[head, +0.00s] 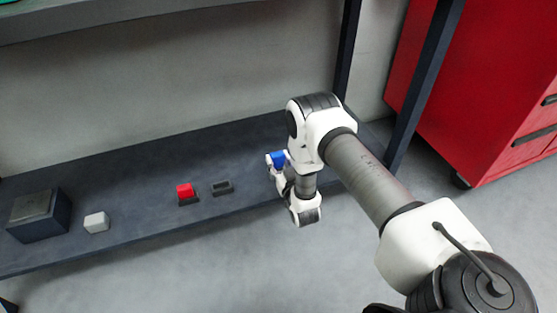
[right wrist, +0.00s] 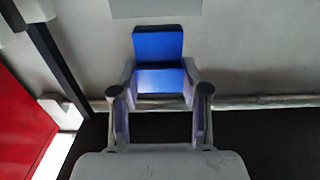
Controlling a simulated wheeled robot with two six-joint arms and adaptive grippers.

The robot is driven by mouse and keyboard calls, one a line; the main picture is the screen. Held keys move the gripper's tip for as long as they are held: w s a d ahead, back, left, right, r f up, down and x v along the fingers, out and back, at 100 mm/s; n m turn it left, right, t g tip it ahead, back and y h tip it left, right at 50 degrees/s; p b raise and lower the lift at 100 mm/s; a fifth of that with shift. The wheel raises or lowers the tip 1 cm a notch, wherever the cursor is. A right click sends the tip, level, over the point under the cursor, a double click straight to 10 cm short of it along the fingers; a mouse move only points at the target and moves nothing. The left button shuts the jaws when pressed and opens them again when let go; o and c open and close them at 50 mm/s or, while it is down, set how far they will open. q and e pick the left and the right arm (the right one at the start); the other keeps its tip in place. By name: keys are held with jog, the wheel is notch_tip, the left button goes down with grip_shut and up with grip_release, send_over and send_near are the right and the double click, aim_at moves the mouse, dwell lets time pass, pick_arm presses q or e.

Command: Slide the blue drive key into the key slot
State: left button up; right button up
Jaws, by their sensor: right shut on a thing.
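The blue drive key (head: 278,159) is held by my right gripper (head: 276,164) above the dark shelf. In the right wrist view the key (right wrist: 158,45) sits between the two fingertips of my gripper (right wrist: 160,80), which is shut on it. A small dark block with an opening (head: 222,187), which looks like the key slot, lies on the shelf to the left of the gripper. The key is apart from it. My left gripper is in neither view.
A dark upright post (head: 425,85) and a red cabinet (head: 490,75) stand on the right. The shelf behind the blocks is clear.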

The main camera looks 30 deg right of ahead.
aim_at(278, 166)
jog(key=shift+f+b, duration=1.25)
jog(key=shift+f, duration=0.5)
jog(key=o, duration=1.4)
jog(key=shift+s, duration=0.1)
jog(key=v, duration=0.7)
jog(key=shift+s+a, duration=0.1)
jog(key=shift+s, duration=0.05)
jog(key=shift+r, duration=0.1)
